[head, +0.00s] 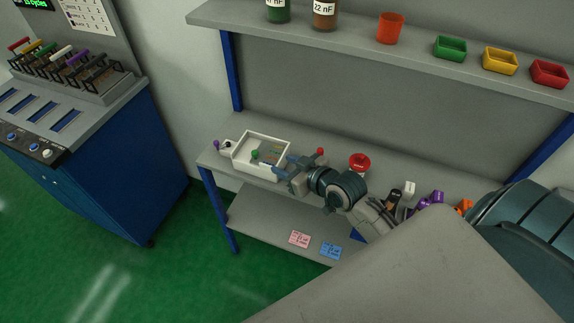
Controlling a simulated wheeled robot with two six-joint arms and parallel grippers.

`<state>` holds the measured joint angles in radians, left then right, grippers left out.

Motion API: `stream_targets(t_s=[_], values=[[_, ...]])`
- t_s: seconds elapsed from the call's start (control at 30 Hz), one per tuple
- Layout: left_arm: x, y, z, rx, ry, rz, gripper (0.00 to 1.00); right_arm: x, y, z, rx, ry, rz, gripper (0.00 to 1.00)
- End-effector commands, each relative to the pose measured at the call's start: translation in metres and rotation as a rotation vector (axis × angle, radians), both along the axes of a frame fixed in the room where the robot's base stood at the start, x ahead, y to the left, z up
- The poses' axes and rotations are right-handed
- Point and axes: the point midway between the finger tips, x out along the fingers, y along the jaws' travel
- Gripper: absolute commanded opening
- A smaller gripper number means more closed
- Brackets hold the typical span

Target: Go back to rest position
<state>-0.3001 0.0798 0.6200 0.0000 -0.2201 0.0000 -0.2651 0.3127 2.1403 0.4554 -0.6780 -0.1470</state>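My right gripper (277,172) is over the bench at the right edge of a white tray (241,164). Its fingers point left and look spread apart, with nothing seen held between them. The tray holds a small green-topped item (255,154) and other small parts too small to make out. My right arm comes in from the lower right and hides much of the bench's front. My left gripper is not in view.
The grey bench (212,157) has a red round part (359,161) behind my wrist and several purple and orange pieces (437,197) to the right. An upper shelf (340,31) carries jars and coloured bins. A blue cabinet (120,165) stands left; green floor lies between.

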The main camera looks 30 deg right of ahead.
Motion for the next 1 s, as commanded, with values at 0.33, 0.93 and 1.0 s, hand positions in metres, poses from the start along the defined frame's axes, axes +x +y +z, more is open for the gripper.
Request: stream_targets(t_s=[0.33, 0.93, 1.0], values=[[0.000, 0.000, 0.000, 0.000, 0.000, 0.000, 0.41, 0.000, 0.000, 0.000, 0.000, 0.000, 0.000, 0.40], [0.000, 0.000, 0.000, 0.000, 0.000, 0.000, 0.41, -0.131, 0.008, -0.056, -0.152, 0.496, -0.087, 0.40], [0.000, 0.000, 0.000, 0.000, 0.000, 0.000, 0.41, -0.151, 0.006, -0.059, -0.171, 0.562, -0.110, 0.40]])
